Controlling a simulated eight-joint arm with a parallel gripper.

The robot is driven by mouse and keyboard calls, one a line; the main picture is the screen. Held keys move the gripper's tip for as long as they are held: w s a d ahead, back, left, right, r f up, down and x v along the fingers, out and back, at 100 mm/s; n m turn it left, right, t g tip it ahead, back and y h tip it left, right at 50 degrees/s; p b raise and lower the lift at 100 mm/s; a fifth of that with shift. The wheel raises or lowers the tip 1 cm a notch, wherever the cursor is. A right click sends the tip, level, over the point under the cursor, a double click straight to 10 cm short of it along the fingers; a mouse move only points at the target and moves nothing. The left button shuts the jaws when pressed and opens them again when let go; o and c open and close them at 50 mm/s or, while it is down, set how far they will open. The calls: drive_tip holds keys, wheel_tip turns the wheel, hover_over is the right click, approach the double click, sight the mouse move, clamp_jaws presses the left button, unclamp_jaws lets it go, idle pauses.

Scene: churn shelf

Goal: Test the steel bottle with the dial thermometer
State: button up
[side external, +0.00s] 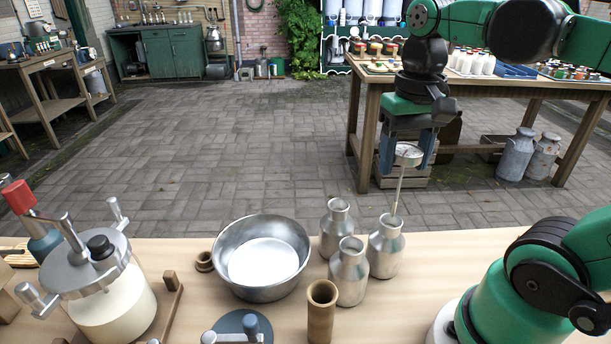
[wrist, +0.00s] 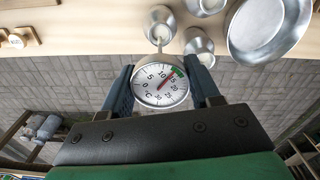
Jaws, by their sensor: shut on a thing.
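My gripper (side external: 407,158) is shut on the dial thermometer (side external: 408,152), above the far side of the table. Its round white dial (wrist: 160,84) faces the wrist camera, with a red needle pointing near the green band by 15. The thin stem (side external: 399,190) slants down to the mouth of the right-hand steel bottle (side external: 386,252); I cannot tell whether the tip is inside. Two similar steel bottles stand beside it, one in front (side external: 348,275) and one behind left (side external: 336,226). White shows inside the bottle below the stem in the wrist view (wrist: 160,24).
A wide steel bowl (side external: 262,250) stands left of the bottles, and a wooden cup (side external: 320,310) stands in front. A churn with a crank lid (side external: 105,285) is at the left. A wooden bench (side external: 480,80) with small jars stands behind my gripper.

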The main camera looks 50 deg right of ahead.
sight(392, 217)
drive_tip(key=shift+f, duration=5.35)
idle(0.6)
drive_tip(key=o, duration=1.1)
drive_tip(key=c, duration=0.4)
drive_tip(key=shift+r, duration=0.1)
drive_tip(key=shift+r, duration=2.45)
